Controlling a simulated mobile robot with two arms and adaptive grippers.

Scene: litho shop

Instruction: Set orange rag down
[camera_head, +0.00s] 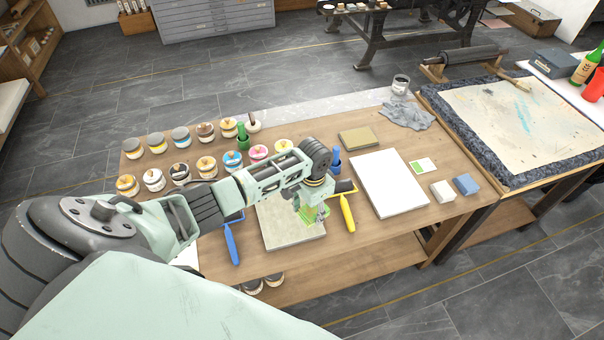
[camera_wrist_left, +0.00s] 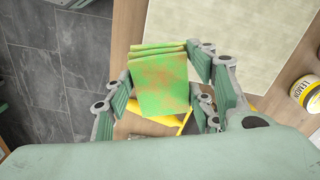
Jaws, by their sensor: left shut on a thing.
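My left gripper (camera_head: 316,216) reaches down from the left over the front of the wooden table. It is shut on a folded rag (camera_head: 311,213), above or near the right edge of a grey-beige slab (camera_head: 281,230). In the left wrist view the rag (camera_wrist_left: 160,84) is bright green with orange-brown stains, not plainly orange, and sits between the green finger pads. I cannot tell whether the rag touches the slab or table. My right gripper is not in view.
A yellow-handled roller (camera_head: 347,213) lies just right of the gripper, and a blue-handled one (camera_head: 231,245) lies to the left. A white slab (camera_head: 388,183) is further right. Several ink jars (camera_head: 180,173) stand at the back left. A grey cloth (camera_head: 407,115) lies at the back right.

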